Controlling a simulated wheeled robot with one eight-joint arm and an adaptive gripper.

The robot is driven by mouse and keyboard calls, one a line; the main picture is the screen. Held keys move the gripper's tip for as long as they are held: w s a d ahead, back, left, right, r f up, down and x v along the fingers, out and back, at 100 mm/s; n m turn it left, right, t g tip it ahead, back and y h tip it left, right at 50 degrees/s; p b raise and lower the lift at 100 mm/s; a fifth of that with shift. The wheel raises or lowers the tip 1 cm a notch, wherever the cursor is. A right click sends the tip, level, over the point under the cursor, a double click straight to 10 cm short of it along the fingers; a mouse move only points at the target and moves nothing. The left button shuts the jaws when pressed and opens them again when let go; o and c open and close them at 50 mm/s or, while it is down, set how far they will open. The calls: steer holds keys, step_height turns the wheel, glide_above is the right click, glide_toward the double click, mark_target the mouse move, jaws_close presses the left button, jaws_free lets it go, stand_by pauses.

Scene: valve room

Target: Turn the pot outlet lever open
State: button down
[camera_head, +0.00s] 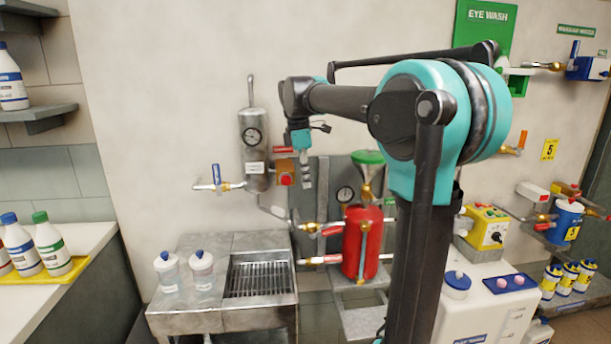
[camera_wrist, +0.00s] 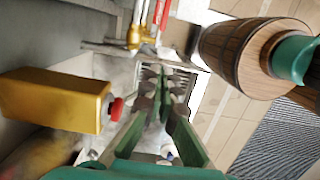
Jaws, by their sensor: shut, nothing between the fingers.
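The red pot (camera_head: 350,262) with a green-rimmed funnel (camera_head: 367,158) stands on a metal stand against the wall. Two brass valves with red lever handles sit at its left side, the upper lever (camera_head: 332,231) and the lower lever (camera_head: 326,260). I cannot tell for sure which is the outlet lever. My gripper (camera_head: 307,184) hangs fingers-down above and left of the pot, apart from both levers. It is shut and empty. In the wrist view my gripper (camera_wrist: 161,75) points towards the metal sink area; a brass valve (camera_wrist: 134,36) with a red lever (camera_wrist: 156,14) shows beyond.
An orange box (camera_head: 284,170) with a red button is on the wall beside my gripper. A steel cylinder with a gauge (camera_head: 253,140) and a blue-handled valve (camera_head: 216,176) are left of it. A steel sink (camera_head: 215,315) with two bottles stands below.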

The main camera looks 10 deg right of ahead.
mark_target(333, 228)
steer(key=d+f+m, duration=0.2)
steer(key=f+m, duration=0.2)
steer(key=m, duration=0.8)
steer(key=d+f+m+h, duration=0.1)
steer(key=d+f+m, duration=0.2)
steer(key=m, duration=0.9)
steer(key=d+f+m, duration=0.2)
steer(key=f+m, duration=0.5)
steer(key=m, duration=0.5)
steer(key=shift+d+f+h, duration=0.2)
steer(key=shift+d+h, duration=0.1)
steer(key=shift+d, duration=0.05)
